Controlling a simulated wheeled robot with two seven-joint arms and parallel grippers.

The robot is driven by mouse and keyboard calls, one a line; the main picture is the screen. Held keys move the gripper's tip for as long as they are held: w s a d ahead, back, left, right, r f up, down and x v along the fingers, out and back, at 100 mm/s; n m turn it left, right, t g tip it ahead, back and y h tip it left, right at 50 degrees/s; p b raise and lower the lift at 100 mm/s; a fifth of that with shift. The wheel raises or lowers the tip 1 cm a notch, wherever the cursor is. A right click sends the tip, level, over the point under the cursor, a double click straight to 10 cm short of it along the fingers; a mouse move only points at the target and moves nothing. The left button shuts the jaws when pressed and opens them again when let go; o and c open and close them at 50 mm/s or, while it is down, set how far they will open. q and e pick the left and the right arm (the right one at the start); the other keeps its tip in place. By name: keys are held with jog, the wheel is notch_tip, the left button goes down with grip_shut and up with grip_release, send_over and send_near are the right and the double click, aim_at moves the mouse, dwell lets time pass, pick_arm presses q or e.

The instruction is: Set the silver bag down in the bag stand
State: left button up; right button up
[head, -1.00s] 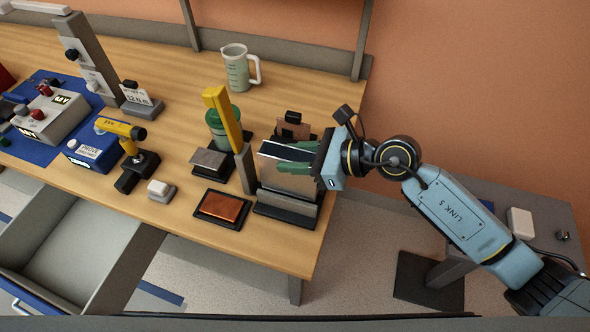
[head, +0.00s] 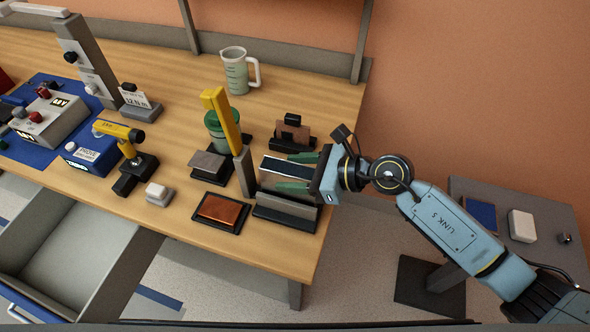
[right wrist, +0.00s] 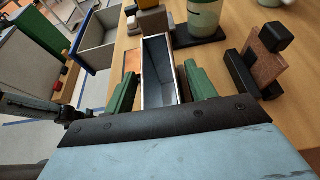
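The silver bag (head: 268,178) stands upright in the bag stand (head: 285,212), behind its grey front wall, near the table's right end. In the right wrist view the bag (right wrist: 161,72) shows its open top and hollow inside. My right gripper (head: 299,172) comes in from the right, with one green finger on each side of the bag. In the right wrist view the fingers (right wrist: 160,92) are spread, with narrow gaps between them and the bag. The bag's lower part is hidden by the stand's wall. My left gripper is out of view.
A copper-coloured pad (head: 221,210) lies at front left of the stand. A brown block holder (head: 292,132) is behind it. A side table (head: 540,207) is at right.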

jog(key=shift+d+r, duration=0.1)
jog(key=shift+r, duration=0.15)
jog(key=v, duration=1.1)
jog(key=shift+d+b, duration=0.4)
jog(key=shift+s+r, duration=0.1)
